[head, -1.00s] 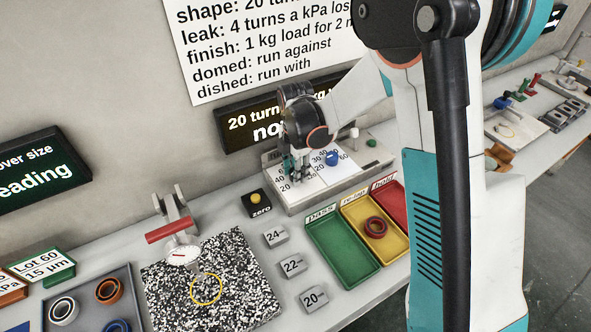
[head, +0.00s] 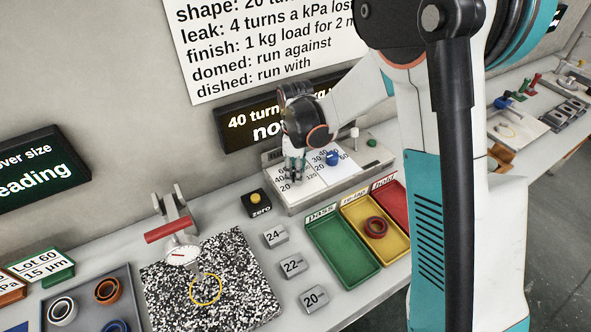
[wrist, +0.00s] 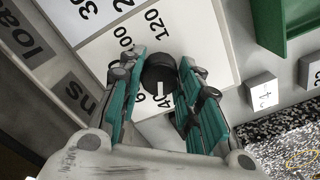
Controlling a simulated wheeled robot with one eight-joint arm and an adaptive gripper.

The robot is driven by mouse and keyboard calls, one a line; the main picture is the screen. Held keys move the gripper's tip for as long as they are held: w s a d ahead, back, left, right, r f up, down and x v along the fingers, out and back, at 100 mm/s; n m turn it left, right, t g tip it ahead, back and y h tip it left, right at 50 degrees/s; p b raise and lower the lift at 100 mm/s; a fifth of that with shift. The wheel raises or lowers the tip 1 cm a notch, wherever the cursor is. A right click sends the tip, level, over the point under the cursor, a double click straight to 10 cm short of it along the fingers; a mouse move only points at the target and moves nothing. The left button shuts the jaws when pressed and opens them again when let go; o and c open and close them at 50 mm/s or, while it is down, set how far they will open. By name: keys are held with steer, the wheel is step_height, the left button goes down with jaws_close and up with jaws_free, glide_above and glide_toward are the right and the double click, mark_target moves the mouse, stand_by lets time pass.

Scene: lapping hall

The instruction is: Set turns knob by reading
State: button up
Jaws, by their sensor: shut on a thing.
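The black turns knob (wrist: 157,72) sits on a white dial plate (wrist: 205,35) in the wrist view, its white pointer mark toward the 40. My gripper (wrist: 160,85) has its teal fingers closed on both sides of it. In the head view my gripper (head: 295,168) is at the left dial of the grey control box (head: 320,195), and the knob is mostly hidden there. The black display (head: 262,125) above reads "40 turn", with the rest partly hidden by my arm. A blue knob (head: 333,158) sits on the dial to the right.
A zero button box (head: 257,204) stands close left of the control box. Green (head: 340,255), yellow (head: 394,243) and red trays stand in front, a dark red ring (head: 376,227) in the yellow one. A speckled plate (head: 235,290) and dial gauge (head: 183,253) are left.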

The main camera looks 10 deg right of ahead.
steer(key=m, duration=1.3)
steer(key=shift+m, duration=0.3)
steer(key=m, duration=1.2)
steer(key=shift+m, duration=0.3)
steer(key=o, duration=1)
steer(key=shift+o, duration=0.2)
